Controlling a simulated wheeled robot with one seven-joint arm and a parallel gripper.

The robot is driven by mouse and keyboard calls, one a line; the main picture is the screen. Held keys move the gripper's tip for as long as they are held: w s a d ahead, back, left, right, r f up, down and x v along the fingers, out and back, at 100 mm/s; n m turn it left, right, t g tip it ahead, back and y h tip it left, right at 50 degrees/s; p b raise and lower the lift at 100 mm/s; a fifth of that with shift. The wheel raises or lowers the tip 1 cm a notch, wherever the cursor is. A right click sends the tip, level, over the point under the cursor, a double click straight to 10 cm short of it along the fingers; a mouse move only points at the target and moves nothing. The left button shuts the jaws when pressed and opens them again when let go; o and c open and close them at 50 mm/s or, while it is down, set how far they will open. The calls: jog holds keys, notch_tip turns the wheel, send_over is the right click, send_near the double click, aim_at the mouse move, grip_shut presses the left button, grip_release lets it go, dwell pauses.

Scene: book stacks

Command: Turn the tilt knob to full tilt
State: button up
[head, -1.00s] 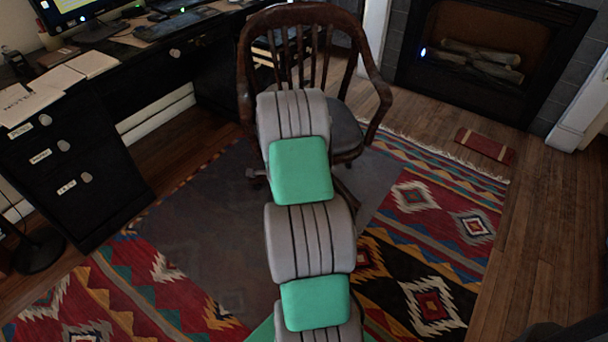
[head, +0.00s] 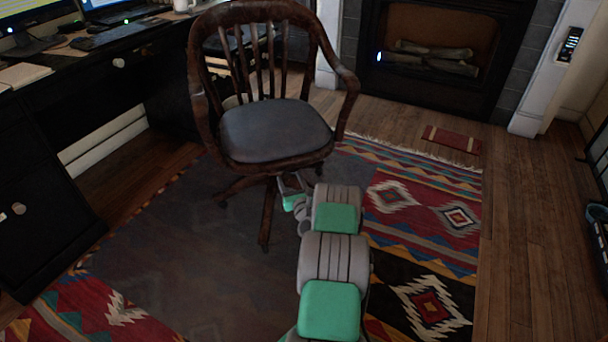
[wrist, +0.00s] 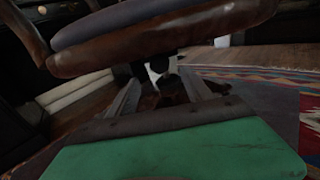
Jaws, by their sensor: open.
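The dark wooden swivel chair (head: 275,130) with a grey seat pad stands on the rug. My arm reaches up to it from the front, and its end goes in low under the seat's front right edge. My gripper (wrist: 160,90) is open in the wrist view, with its two fingers spread beneath the seat rim (wrist: 160,40). A small dark and pale part (wrist: 160,72) shows between and beyond the fingertips. I cannot tell whether it is the tilt knob. No clear contact shows. In the head view the fingers are too small and partly hidden.
The black desk (head: 110,60) with drawers stands at the left. The fireplace (head: 430,60) is at the back. A patterned rug (head: 430,290) lies around the chair, and bare wood floor (head: 510,250) is free at the right. The chair's legs (head: 266,215) stand close left of my arm.

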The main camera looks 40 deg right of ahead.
jog(key=b+x, duration=0.2)
jog(key=x, duration=0.5)
jog(key=shift+w+d+b, duration=0.2)
jog(key=shift+w+b, duration=0.15)
jog(key=shift+r, duration=0.15)
grip_shut()
